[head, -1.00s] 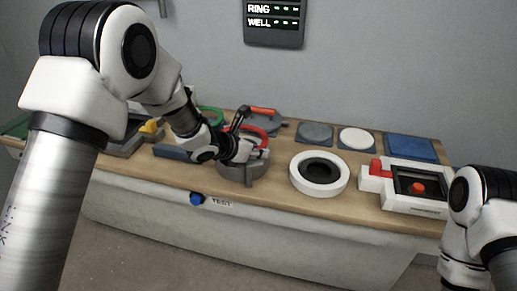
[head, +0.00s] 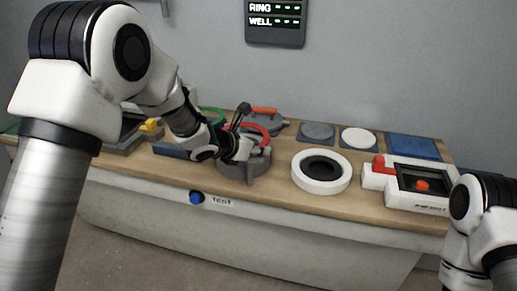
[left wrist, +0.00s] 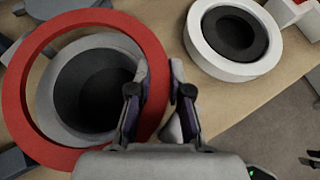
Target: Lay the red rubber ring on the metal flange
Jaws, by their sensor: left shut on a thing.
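The red rubber ring (left wrist: 157,62) is a flat hoop pinched across its band by my left gripper (left wrist: 158,95), one finger inside the hoop and one outside. In the head view, the ring (head: 262,130) shows partly behind my left gripper (head: 245,150). The grey metal flange (head: 240,171), with a dark round opening, stands on the bench under the ring. In the left wrist view, the flange (left wrist: 60,88) shows through the hoop. I cannot tell whether the ring touches it. My right gripper is out of view.
A white round part with a dark centre (head: 301,178) stands right of the flange. A white box with red parts (head: 375,181) is farther right. Grey, white and blue pads lie along the back. A blue knob (head: 196,198) is on the bench front.

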